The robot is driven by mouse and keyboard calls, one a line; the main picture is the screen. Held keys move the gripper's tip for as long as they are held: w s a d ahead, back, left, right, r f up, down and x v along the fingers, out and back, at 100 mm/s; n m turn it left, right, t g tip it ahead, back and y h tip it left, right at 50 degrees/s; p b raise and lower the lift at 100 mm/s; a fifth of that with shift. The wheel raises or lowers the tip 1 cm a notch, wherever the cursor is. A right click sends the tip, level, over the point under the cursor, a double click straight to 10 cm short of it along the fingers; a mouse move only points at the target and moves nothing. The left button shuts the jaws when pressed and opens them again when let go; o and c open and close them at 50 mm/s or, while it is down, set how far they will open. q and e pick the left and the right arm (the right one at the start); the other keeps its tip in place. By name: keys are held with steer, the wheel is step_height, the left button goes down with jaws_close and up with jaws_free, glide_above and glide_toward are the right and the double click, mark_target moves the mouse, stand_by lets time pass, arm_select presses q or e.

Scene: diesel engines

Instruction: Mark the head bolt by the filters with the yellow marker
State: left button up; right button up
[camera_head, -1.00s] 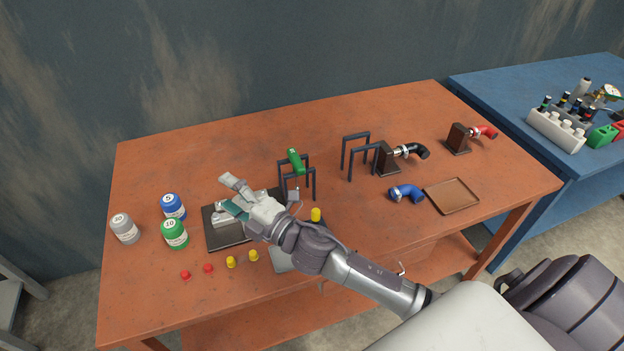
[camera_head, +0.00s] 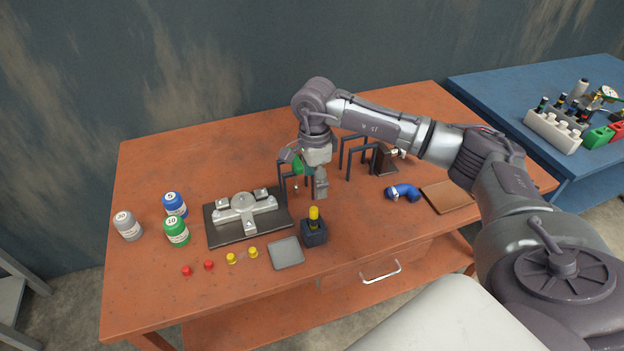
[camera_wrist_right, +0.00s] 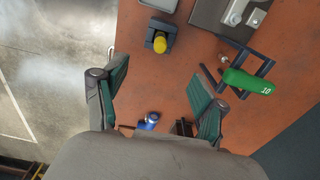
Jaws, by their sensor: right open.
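The yellow marker (camera_head: 314,213) stands upright in a dark holder (camera_head: 314,234) at the table's front middle; its yellow top also shows in the right wrist view (camera_wrist_right: 160,44). A silver three-armed metal part (camera_head: 244,209) with a round centre and small blocks lies on a black plate (camera_head: 213,234) to the marker's left. I cannot make out which part is the head bolt by the filters. My right gripper (camera_head: 305,178) is open and empty, pointing down behind and above the marker, apart from it. The left gripper is not in view.
A green cylinder labelled 10 (camera_wrist_right: 248,82) rests on a dark stand, close to my right gripper. Numbered jars (camera_head: 176,232) stand left. Red and yellow knobs (camera_head: 209,265) and a grey tray (camera_head: 286,253) lie in front. A blue elbow (camera_head: 402,192) and brown tray (camera_head: 447,196) lie right.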

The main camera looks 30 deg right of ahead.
mark_target(314, 209)
steer(key=shift+f, duration=0.55)
steer(key=shift+a+f+b, duration=0.1)
steer(key=shift+f+b, duration=1.15)
steer(key=shift+f, duration=0.75)
steer(key=shift+f+b, duration=2.3)
steer(key=shift+f, duration=0.65)
jaws_close()
